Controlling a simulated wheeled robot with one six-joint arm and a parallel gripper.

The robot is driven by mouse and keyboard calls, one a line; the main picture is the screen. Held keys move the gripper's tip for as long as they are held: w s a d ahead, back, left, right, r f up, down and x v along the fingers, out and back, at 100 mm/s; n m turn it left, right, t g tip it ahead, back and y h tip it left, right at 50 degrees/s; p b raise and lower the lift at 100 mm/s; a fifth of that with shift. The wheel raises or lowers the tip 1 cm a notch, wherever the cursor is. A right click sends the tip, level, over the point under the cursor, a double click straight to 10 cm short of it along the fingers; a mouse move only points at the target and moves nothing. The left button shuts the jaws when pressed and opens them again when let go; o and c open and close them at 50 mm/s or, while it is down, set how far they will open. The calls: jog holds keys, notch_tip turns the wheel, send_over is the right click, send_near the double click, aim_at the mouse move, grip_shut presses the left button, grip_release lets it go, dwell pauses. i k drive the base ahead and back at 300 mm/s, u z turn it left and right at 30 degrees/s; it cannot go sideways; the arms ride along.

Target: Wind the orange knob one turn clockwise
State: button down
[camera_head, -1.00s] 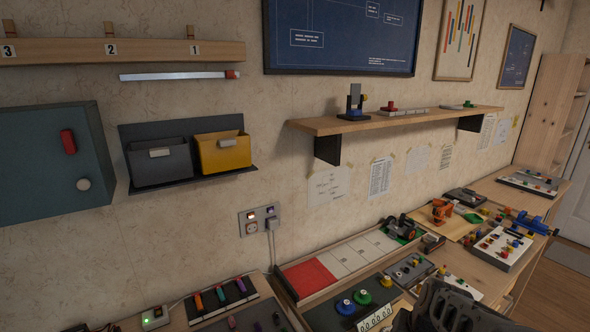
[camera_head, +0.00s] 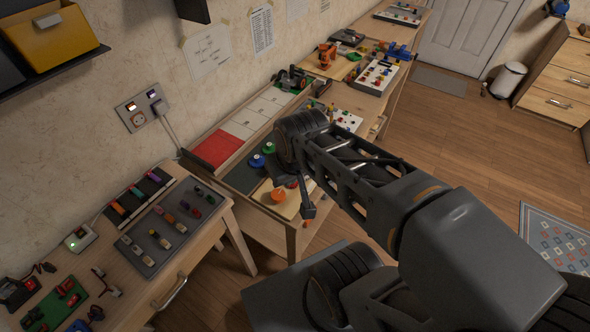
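The orange knob (camera_head: 278,196) is a small round piece on a pale panel near the front edge of the bench. A blue knob (camera_head: 257,161) and a green knob (camera_head: 268,148) sit behind it on a dark panel. A small red piece (camera_head: 291,183) shows close to its right, partly beside my arm. My gripper (camera_head: 308,211) points down just to the right of the orange knob, seemingly above the bench edge and apart from the knob. Its fingers are small and dark, and I cannot tell their opening. My wrist hides part of the bench behind.
A red-and-white tray (camera_head: 232,139) lies along the wall. A nearer table (camera_head: 205,237) at left holds a grey tool panel (camera_head: 165,232) and a green board (camera_head: 55,305). A wall socket (camera_head: 141,109) has a plug and cable.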

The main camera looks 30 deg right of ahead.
aim_at(278, 197)
jog(key=k, duration=1)
jog(key=z, duration=0.8)
jog(key=i, duration=0.85)
jog(key=u, duration=1.6)
